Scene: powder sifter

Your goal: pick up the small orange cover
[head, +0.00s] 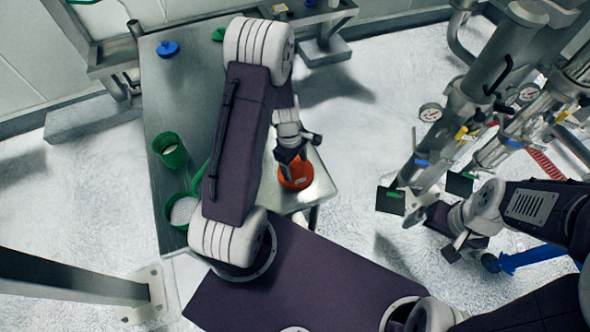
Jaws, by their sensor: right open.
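An orange-red object (297,174), which looks like the orange cover, is at the right edge of the metal table (185,90). Its top is partly hidden by my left gripper (291,155). That gripper points down right over it; I cannot tell whether the two touch, or whether the fingers are open or shut on it. My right gripper (461,244) is open at the right, away from the table and below the metal machine (450,125).
Two green containers with pale powder (170,150) (184,212) stand at the table's left edge. A blue object (167,49) lies at the back left. Blue piping (525,258) lies near my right gripper.

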